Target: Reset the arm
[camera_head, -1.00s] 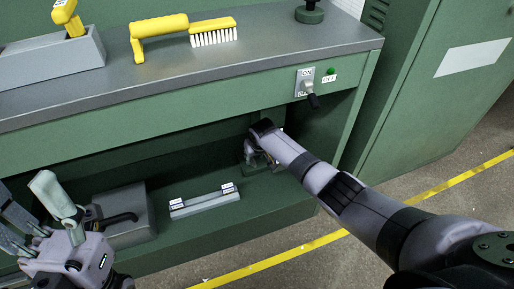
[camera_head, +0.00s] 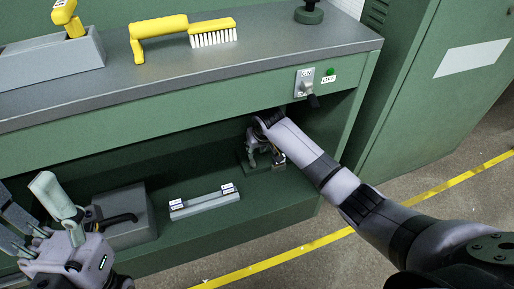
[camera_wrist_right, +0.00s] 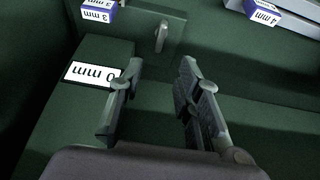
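My right arm reaches into the open bay under the workbench. Its gripper (camera_head: 258,155) is inside the bay, above a small dark green block (camera_head: 277,163). In the right wrist view the two fingers (camera_wrist_right: 158,105) stand apart with nothing between them. A green block with a "0 mm" label (camera_wrist_right: 88,73) lies beside and below the left finger there. A small metal piece (camera_wrist_right: 162,36) stands beyond the fingertips. My left gripper (camera_head: 38,222) is at the lower left, in front of the bay. Its fingers look spread, with nothing clearly held.
A grey bar with labelled ends (camera_head: 204,203) and a grey box (camera_head: 128,220) with a black handle lie on the bay shelf. The bench (camera_head: 270,48) carries a yellow-handled brush (camera_head: 185,32). A switch (camera_head: 306,86) is on the bench front. A green cabinet (camera_head: 425,110) stands right.

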